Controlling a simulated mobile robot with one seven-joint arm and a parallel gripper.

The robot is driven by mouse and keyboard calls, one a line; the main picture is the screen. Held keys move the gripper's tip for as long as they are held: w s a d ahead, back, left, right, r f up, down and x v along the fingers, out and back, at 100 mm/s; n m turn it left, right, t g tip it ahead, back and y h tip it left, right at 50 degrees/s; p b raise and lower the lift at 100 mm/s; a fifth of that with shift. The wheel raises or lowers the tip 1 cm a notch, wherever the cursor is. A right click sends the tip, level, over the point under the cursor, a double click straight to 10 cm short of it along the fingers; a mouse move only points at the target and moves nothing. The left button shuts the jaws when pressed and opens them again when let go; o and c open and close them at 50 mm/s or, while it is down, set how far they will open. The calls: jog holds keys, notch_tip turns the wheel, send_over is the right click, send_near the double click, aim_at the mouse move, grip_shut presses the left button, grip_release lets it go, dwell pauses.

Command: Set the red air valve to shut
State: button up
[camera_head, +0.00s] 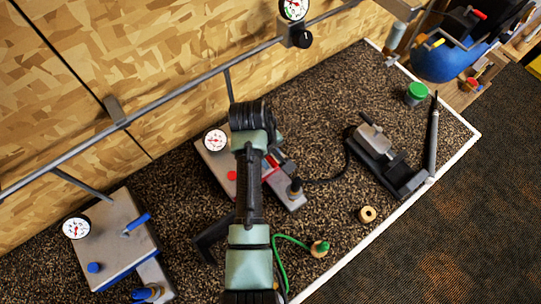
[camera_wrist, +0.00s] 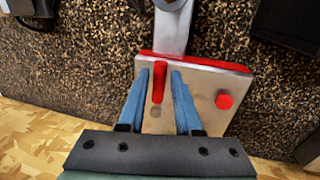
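The red air valve is a red lever (camera_wrist: 158,83) on a grey box with red edging (camera_wrist: 200,88). In the wrist view the lever runs up and down the picture, in line with my fingers. My gripper (camera_wrist: 158,73) is open, with one blue finger on each side of the lever and a narrow gap showing at each side. Whether the fingertips are level with the lever is hard to tell. In the head view, my arm covers part of the red-edged box (camera_head: 210,160) and hides my gripper. A red knob (camera_wrist: 224,101) sits right of the lever.
A similar blue-edged box (camera_head: 120,235) with a blue lever (camera_head: 138,222) stands at the left. A clamp (camera_head: 375,145), green-lidded jar (camera_head: 417,93) and brass ring (camera_head: 367,214) are on the right. A rail (camera_head: 170,98) runs along the wooden wall.

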grip_shut()
dwell(1.1)
